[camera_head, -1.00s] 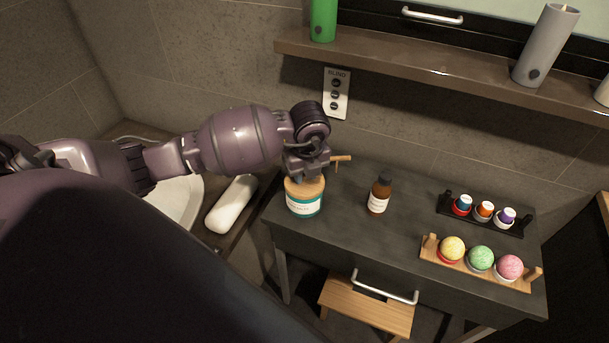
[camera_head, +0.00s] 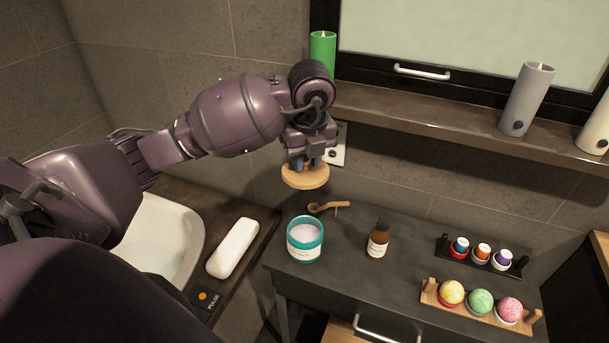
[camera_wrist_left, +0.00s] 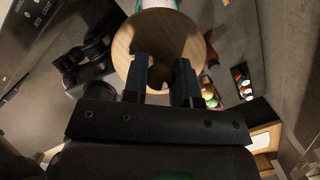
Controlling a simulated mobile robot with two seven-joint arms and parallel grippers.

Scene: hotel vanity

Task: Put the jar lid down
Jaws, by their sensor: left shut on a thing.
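The jar lid (camera_head: 305,177) is a round wooden disc with a small knob. My left gripper (camera_head: 307,160) is shut on its knob and holds it in the air above and behind the jar. In the left wrist view the lid (camera_wrist_left: 150,40) shows face-on, with its knob between the two fingers of my left gripper (camera_wrist_left: 163,78). The teal jar (camera_head: 304,240) stands open on the dark vanity top (camera_head: 345,262), with pale contents showing. My right gripper is not in view.
A wooden scoop (camera_head: 328,208) lies behind the jar. A brown bottle (camera_head: 378,242) stands to its right. Racks with small bottles (camera_head: 482,252) and coloured balls (camera_head: 480,302) are further right. A green candle (camera_head: 322,50) stands on the shelf behind my gripper.

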